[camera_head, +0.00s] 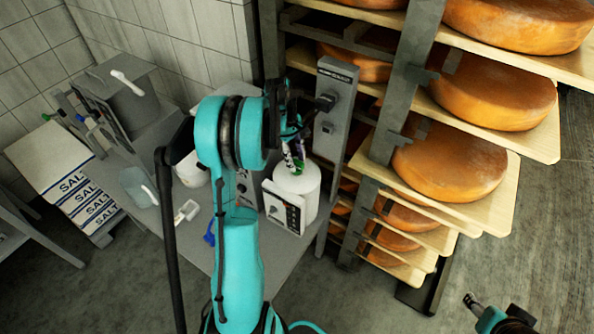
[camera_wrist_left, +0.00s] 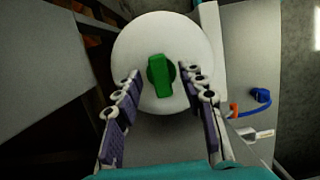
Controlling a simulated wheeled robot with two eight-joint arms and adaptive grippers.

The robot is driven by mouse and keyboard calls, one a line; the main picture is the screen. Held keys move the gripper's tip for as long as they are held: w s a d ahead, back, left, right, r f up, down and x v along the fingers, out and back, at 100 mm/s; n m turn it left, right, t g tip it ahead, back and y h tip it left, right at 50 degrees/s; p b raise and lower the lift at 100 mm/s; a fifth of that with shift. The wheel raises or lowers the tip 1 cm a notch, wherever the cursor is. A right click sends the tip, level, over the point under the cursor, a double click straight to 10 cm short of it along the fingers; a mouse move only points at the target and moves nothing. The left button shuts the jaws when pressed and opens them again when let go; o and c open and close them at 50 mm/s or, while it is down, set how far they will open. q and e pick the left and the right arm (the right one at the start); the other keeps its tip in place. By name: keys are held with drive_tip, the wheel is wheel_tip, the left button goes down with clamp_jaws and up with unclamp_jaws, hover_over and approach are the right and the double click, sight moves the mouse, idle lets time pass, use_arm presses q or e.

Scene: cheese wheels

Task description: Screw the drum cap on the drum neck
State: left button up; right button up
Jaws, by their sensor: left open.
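The green drum cap (camera_wrist_left: 160,72), with a raised bar grip, sits at the middle of the drum's top in the left wrist view. Whether it is threaded on the neck I cannot tell; the neck is hidden under it. My left gripper (camera_head: 293,158) points down over the drum. Its fingers are open, one each side of the cap, with clear gaps. Part of my right arm shows at the lower right of the head view; its finger state is unclear.
A grey control post (camera_head: 336,105) stands close behind the drum, beside a rack with orange cheese wheels (camera_head: 450,160). Salt boxes (camera_head: 75,195) stand further left.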

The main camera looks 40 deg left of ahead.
use_arm(q)
drive_tip(key=v, duration=1.1)
drive_tip(key=shift+r, duration=0.1)
drive_tip(key=shift+c, duration=0.2)
